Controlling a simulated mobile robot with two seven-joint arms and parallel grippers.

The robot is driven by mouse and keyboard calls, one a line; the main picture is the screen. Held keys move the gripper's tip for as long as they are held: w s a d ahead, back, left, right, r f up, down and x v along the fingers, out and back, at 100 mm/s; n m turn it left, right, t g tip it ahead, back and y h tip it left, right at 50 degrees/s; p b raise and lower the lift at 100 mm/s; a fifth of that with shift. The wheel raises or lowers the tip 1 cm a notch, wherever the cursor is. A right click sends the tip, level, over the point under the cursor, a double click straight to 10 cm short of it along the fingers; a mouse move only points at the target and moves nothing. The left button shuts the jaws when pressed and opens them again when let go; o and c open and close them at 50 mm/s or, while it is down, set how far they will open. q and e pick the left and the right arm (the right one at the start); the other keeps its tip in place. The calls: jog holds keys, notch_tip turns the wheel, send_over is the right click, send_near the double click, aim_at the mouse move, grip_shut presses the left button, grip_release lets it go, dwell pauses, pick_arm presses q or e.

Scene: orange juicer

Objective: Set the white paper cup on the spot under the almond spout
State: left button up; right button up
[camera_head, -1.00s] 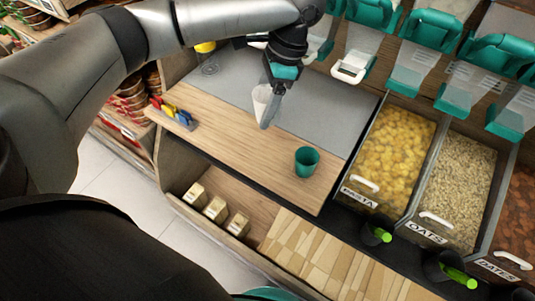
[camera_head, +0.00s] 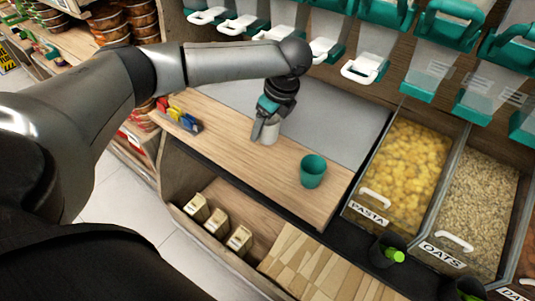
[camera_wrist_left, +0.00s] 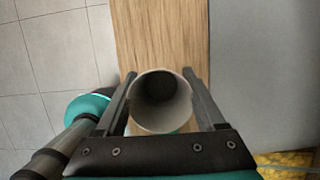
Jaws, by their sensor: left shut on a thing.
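The white paper cup (camera_head: 269,131) is between the fingers of my left gripper (camera_head: 262,128), above or on the wooden counter top (camera_head: 240,165); I cannot tell if it touches. In the left wrist view my left gripper (camera_wrist_left: 161,88) is shut on the cup (camera_wrist_left: 162,125), whose dark open mouth faces the camera. A row of dispensers with teal spouts (camera_head: 418,85) and white handles (camera_head: 361,69) runs along the back. No almond label can be read. My right gripper is not in view.
A teal cup (camera_head: 312,171) stands on the counter right of my left gripper. A grey mat (camera_head: 345,120) lies behind. Bins of pasta (camera_head: 408,165) and oats (camera_head: 470,190) are at right. Coloured-handled items (camera_head: 180,116) sit at left. Small cartons (camera_head: 218,223) stand below.

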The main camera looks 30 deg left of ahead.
aim_at(265, 136)
pick_arm(q)
notch_tip(265, 136, down, 3)
jog(key=shift+f+b, duration=0.2)
jog(key=shift+b, duration=0.25)
jog(key=shift+f, duration=0.3)
jog(key=shift+f+b, duration=0.7)
jog(key=shift+f, duration=1.15)
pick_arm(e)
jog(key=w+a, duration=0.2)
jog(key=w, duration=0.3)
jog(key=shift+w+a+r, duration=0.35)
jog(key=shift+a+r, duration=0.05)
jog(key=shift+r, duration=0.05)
pick_arm(q)
jog(key=shift+f, duration=0.1)
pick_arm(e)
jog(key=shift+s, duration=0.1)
pick_arm(q)
jog(key=o, duration=1.3)
jog(key=shift+c, duration=0.2)
